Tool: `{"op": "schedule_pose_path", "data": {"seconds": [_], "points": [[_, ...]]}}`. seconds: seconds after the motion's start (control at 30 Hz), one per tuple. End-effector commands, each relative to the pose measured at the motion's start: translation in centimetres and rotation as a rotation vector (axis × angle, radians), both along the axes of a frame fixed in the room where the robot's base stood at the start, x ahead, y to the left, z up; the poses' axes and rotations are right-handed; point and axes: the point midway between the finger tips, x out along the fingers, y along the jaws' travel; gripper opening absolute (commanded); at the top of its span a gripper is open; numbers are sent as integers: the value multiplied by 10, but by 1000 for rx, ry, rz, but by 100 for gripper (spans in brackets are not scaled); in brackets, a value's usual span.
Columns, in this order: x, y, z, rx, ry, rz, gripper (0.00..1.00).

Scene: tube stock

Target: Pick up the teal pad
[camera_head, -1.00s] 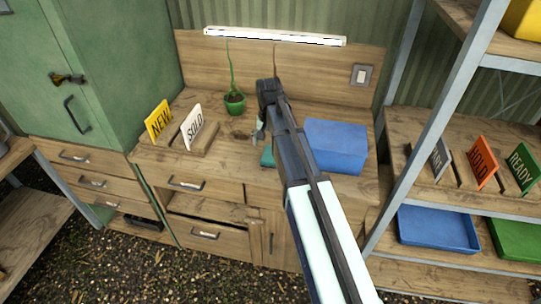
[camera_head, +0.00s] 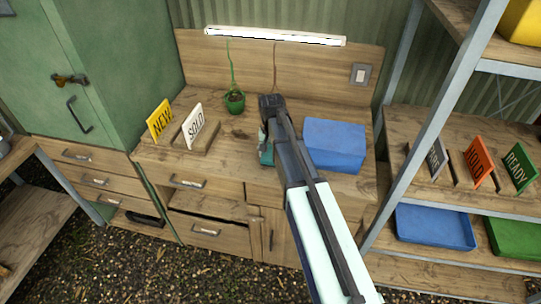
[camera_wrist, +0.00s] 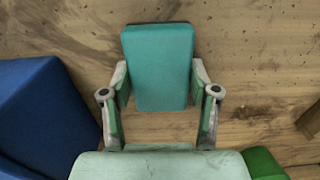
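The teal pad (camera_wrist: 158,65) is a blocky teal piece between the two fingers of my gripper (camera_wrist: 160,85) in the wrist view. The far part of the pad sticks out past the fingertips. In the head view my gripper (camera_head: 265,138) is low over the wooden bench, and a part of the teal pad (camera_head: 266,154) shows beside my arm. My arm hides the rest there. I cannot tell whether the pad still touches the bench.
A blue box (camera_head: 335,145) stands close on the right of my gripper. Yellow NEW (camera_head: 159,121) and white SOLD (camera_head: 193,126) signs stand at the bench's left. A metal-framed shelf (camera_head: 437,120) is at the right.

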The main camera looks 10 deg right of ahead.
Motion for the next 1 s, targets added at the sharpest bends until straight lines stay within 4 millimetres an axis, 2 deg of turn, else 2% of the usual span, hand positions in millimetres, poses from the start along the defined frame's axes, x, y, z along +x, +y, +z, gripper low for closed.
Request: {"op": "schedule_pose_path", "data": {"seconds": [0.4, 0.63, 0.87, 1.0], "points": [[0, 0, 0, 0, 1, 0, 24], [0, 0, 9, 0, -1, 0, 24], [1, 0, 38, 0, -2, 0, 24], [2, 0, 70, 0, -4, 0, 24]]}}
